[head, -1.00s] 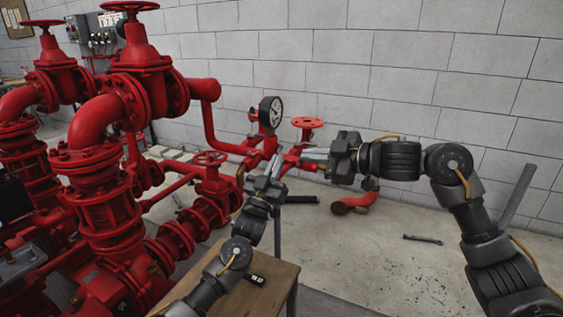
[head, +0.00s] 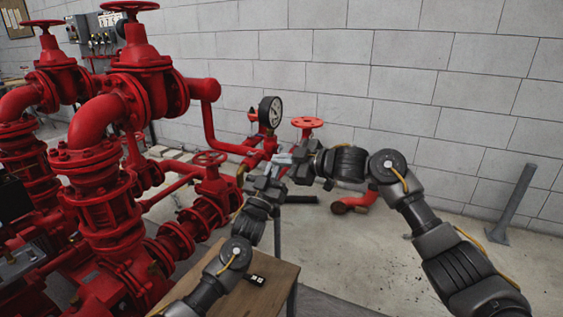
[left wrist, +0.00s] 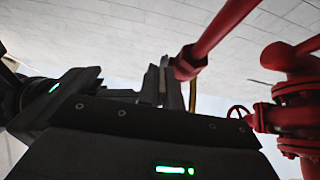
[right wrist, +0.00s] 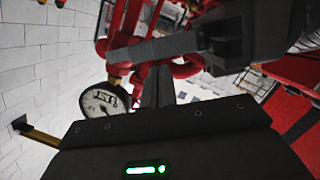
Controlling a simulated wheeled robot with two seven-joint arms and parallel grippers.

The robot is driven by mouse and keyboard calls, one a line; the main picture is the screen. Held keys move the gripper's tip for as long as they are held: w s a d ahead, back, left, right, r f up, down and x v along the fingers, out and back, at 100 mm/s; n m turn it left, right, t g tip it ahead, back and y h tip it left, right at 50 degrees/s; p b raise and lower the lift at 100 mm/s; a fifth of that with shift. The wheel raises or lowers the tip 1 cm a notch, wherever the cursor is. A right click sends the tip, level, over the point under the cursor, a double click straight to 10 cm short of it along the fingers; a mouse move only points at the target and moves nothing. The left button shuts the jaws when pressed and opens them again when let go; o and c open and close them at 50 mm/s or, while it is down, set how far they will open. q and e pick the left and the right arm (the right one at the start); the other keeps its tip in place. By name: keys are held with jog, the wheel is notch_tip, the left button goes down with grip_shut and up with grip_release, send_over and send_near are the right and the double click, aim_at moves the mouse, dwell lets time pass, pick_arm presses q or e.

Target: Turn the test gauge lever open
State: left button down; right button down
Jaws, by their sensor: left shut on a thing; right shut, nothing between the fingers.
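The round white-faced test gauge (head: 270,112) stands on the red pipework near the wall. My left gripper (head: 268,170) is below the gauge, beside the pipework. In the left wrist view its fingers (left wrist: 165,84) are shut just beside a red pipe end (left wrist: 187,64) and a thin yellowish strip (left wrist: 192,96). What they grip is hidden. My right gripper (head: 284,159) is shut and empty, very close to the left one; contact between them is unclear.
Large red valves and pipes (head: 95,180) fill the left side. A red handwheel (head: 307,122) stands right of the gauge. A wooden table (head: 240,285) is below my left arm. A grey post (head: 515,200) is at the right. The block wall is behind.

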jog(key=shift+w+f, duration=0.2)
jog(key=shift+f, duration=0.05)
